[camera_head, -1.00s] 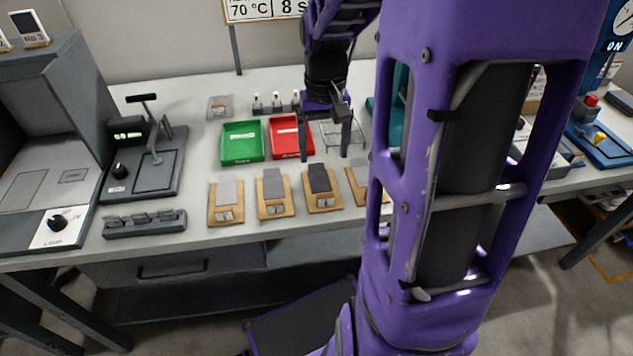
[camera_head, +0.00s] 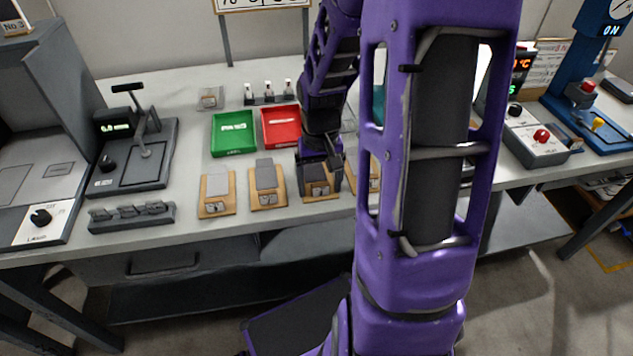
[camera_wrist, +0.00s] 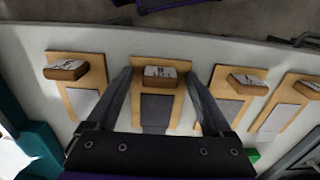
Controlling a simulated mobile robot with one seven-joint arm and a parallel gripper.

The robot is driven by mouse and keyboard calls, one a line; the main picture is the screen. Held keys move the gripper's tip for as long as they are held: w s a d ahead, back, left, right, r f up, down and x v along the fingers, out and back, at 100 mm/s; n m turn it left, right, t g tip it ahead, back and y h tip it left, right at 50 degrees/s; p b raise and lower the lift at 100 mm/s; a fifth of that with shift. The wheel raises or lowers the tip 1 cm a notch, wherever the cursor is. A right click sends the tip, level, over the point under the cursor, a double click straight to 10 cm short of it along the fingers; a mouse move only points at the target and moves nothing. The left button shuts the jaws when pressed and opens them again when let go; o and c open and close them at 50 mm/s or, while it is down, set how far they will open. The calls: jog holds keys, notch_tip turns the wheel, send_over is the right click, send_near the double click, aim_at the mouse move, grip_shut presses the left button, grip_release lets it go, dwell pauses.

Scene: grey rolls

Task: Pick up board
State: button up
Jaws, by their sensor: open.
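Several wooden boards lie in a row near the bench's front edge, each with a grey sheet and a small block with a printed label. The board with the darkest sheet (camera_head: 318,195) is third from the left in the head view. My gripper (camera_head: 321,186) is open over it, pointing down. In the wrist view my gripper (camera_wrist: 159,74) has one finger on each side of this board (camera_wrist: 179,114), with its labelled block between the fingertips. Nothing is held. I cannot tell how high the fingertips are. My gripper hides part of this board in the head view.
Two boards (camera_head: 217,205) (camera_head: 267,200) lie to the left and one (camera_head: 375,172) to the right, close by. Behind are a green tray (camera_head: 233,146) and a red tray (camera_head: 281,141). A lever device (camera_head: 150,168) stands left. The bench front edge is bare.

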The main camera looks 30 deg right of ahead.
grip_shut()
dwell(0.4)
